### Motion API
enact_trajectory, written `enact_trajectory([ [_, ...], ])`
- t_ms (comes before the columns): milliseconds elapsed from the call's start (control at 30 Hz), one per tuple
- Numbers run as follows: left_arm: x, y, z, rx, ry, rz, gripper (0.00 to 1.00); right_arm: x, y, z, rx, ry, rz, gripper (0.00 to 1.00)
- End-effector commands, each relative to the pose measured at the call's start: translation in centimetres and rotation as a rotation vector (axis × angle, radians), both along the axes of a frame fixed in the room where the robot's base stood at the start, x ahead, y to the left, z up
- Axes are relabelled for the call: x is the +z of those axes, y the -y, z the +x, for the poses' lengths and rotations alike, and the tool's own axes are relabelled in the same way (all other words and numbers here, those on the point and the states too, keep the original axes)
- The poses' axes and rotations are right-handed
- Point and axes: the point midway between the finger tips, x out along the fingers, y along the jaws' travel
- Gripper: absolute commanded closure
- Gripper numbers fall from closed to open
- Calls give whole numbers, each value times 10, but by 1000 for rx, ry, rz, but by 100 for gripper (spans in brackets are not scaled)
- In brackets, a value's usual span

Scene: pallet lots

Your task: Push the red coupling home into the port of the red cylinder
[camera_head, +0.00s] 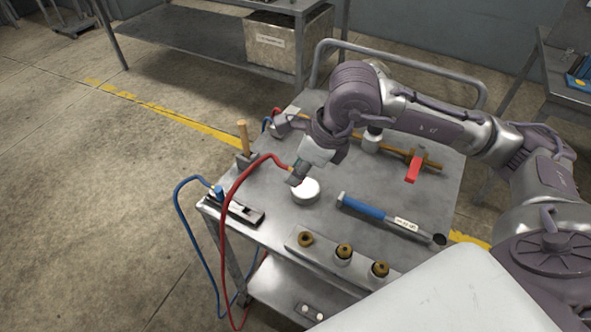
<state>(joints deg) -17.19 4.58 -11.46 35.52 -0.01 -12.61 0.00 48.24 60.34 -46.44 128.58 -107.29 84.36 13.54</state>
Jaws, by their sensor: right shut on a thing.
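My right gripper (295,179) is shut at the end of the red hose (237,187), over the middle of the metal cart top. The red coupling on that hose end is mostly hidden by the fingers. A white round piece (306,190) is just below and right of the fingertips; I cannot tell whether they touch. I cannot make out a red cylinder or its port. A blue cylinder (363,207) with a white label lies to the right, apart from the gripper. My left gripper is not in view.
A blue hose (178,208) hangs off the cart's left side, its blue end at a dark holder (247,213). A block with brass-topped fittings (344,251) sits at the front. A red handle (413,166) and wooden-handled tool (243,137) stand on the cart.

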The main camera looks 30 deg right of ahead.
Motion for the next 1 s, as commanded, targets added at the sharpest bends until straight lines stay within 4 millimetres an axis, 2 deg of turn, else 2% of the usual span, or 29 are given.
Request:
enact_trajectory([
  [200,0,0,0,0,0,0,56,-2,-1,-1,49,-1,0,100],
  [367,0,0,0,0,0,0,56,-10,-6,-7,290,-1,0,100],
  [567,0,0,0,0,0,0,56,-23,-17,-20,797,-3,3,100],
  [700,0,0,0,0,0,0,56,-29,-21,-30,1201,-2,2,100],
  [900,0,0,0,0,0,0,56,-34,-21,-45,1797,-4,-1,100],
  [1000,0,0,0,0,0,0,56,-35,-18,-51,2041,-6,-3,100],
])
